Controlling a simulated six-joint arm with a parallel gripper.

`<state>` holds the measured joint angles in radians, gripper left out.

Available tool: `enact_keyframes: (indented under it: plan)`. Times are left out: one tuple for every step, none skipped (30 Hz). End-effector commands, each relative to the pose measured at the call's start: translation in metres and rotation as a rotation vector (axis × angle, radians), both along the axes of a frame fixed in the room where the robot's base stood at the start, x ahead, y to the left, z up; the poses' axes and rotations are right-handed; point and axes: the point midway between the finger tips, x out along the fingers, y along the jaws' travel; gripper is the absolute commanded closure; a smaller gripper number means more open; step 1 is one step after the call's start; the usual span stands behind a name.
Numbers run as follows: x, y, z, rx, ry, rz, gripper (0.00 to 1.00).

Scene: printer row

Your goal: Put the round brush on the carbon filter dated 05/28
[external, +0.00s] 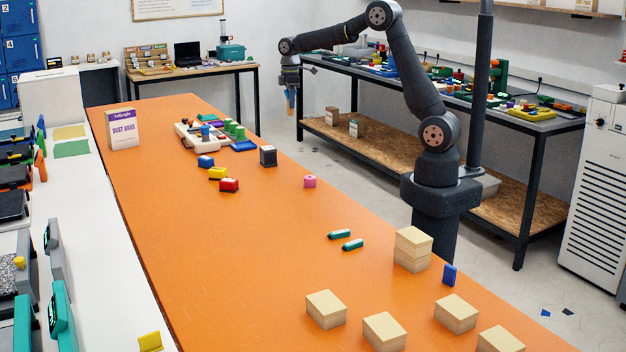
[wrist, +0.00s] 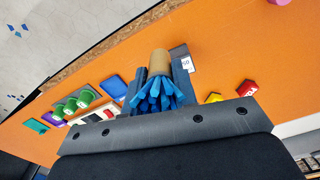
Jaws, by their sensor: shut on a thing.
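The round brush (wrist: 159,62) has a tan cylindrical handle and blue bristles. My gripper (wrist: 158,80) is shut on it, with a finger on each side. In the external view my gripper (external: 290,88) hangs at the end of the raised arm, beyond the right edge of the orange table. A dark block (external: 268,155) with a pale label stands on the table. In the wrist view a dark block with a white label (wrist: 186,63) shows just beside the right finger, partly hidden. It may be a carbon filter; I cannot read a date.
Blue, yellow and red blocks (external: 228,184) stand near the dark block. Several tan boxes (external: 326,309) are at the near end. The table's middle (external: 240,250) is clear.

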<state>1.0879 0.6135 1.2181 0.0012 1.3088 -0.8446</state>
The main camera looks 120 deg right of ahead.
Motion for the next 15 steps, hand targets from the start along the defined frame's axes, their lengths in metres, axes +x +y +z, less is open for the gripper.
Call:
enact_keyframes:
  plan:
    - [-0.007, -0.003, 0.000, 0.000, 0.000, -0.010, 0.96]
    - [-0.009, -0.004, 0.000, 0.000, 0.000, -0.013, 0.96]
    - [-0.010, -0.005, -0.001, 0.000, 0.000, -0.016, 0.96]
    - [-0.008, -0.005, -0.002, 0.001, 0.001, -0.017, 0.96]
    - [-0.006, -0.005, -0.004, 0.001, 0.001, -0.017, 0.96]
    - [0.000, -0.004, -0.008, 0.002, 0.001, -0.016, 0.96]
    - [0.005, -0.003, -0.012, 0.003, 0.001, -0.014, 0.96]
    - [0.012, -0.002, -0.015, 0.002, 0.001, -0.014, 0.96]
    - [0.021, -0.001, -0.021, 0.002, 0.001, -0.014, 0.96]
    - [0.028, 0.000, -0.025, 0.002, 0.001, -0.012, 0.96]
    - [0.035, 0.001, -0.029, 0.002, 0.001, -0.013, 0.96]
    - [0.045, 0.002, -0.035, 0.002, 0.001, -0.013, 0.96]
    - [0.052, 0.003, -0.039, 0.004, 0.002, -0.013, 0.96]
    - [0.058, 0.003, -0.043, 0.002, 0.001, -0.014, 0.96]
    - [0.067, 0.004, -0.048, 0.001, 0.001, -0.013, 0.96]
